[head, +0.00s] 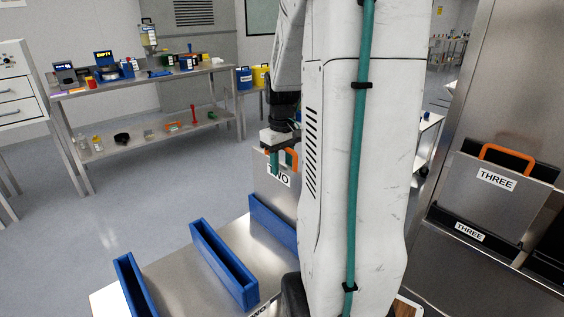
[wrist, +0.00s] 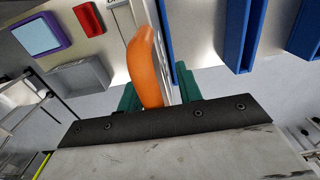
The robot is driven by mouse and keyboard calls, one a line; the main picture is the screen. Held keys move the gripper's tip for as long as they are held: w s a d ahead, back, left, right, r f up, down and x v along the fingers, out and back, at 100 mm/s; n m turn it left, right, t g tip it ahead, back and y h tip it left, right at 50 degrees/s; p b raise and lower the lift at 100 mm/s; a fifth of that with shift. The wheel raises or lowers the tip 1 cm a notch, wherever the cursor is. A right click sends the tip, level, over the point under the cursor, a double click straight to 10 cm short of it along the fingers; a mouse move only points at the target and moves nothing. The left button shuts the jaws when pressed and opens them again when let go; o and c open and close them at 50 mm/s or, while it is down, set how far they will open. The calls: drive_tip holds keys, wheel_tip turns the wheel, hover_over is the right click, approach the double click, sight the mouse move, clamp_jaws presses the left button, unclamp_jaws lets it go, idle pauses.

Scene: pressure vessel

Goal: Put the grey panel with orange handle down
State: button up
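The grey panel (head: 262,176) marked TWO hangs upright at my gripper (head: 281,153) in the head view. Its orange handle (wrist: 146,68) lies between the green fingers of my gripper (wrist: 156,92) in the wrist view, and the fingers look shut on it. The panel's lower edge is at a blue slotted holder (head: 272,222) on the metal table (head: 185,282). The holder's wall and my arm hide part of the panel, so I cannot tell whether its edge is inside the slot or behind it.
Two more blue slotted holders (head: 224,266) (head: 134,287) stand on the table's left, with bare metal around them. A THREE panel (head: 502,190) with an orange handle sits in a black holder at the right. A cluttered workbench (head: 140,80) stands farther back.

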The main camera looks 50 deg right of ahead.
wheel_tip(320, 180, up, 12)
drive_tip(key=shift+f, duration=0.1)
drive_tip(key=s+a+r+n, duration=0.1)
drive_tip(key=s+a, duration=0.1)
drive_tip(key=a, duration=1.7)
drive_tip(key=s+a+f+n+t, duration=0.1)
drive_tip(key=s+a+f, duration=0.3)
drive_tip(key=s+a, duration=0.6)
drive_tip(key=shift+a+n, duration=0.3)
drive_tip(key=shift+a, duration=0.3)
drive_tip(key=shift+d+f, duration=0.1)
